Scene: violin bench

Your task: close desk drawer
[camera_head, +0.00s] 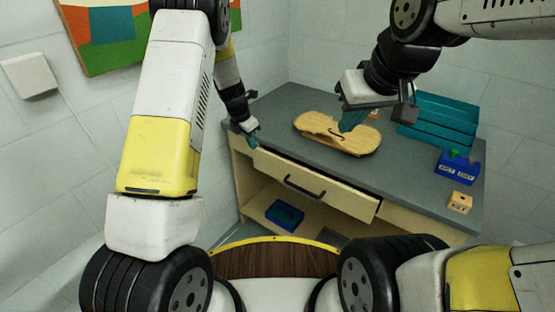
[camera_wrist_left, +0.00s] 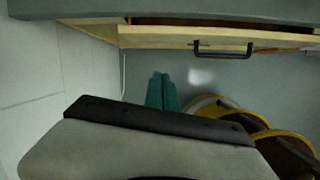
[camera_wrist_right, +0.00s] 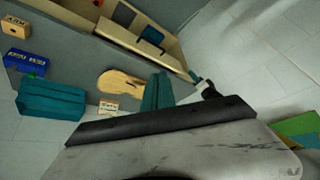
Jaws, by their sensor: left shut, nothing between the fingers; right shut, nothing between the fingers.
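The desk drawer (camera_head: 345,195) is pulled partly out, with a pale wood front and a dark bar handle (camera_head: 303,188). In the left wrist view, a dark gap shows behind the drawer front (camera_wrist_left: 165,38), under the grey desktop; the handle (camera_wrist_left: 223,52) is right of the fingers. My left gripper (camera_head: 252,139) is shut and empty near the drawer's left end; its teal fingers (camera_wrist_left: 162,92) appear apart from the drawer front.
The grey desktop (camera_head: 275,108) also holds a teal tray (camera_head: 438,120), a blue labelled box (camera_head: 456,168) and a small wooden block (camera_head: 460,202) on the right. A blue bin (camera_head: 285,215) sits on the lower shelf. A wall stands close left of the desk.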

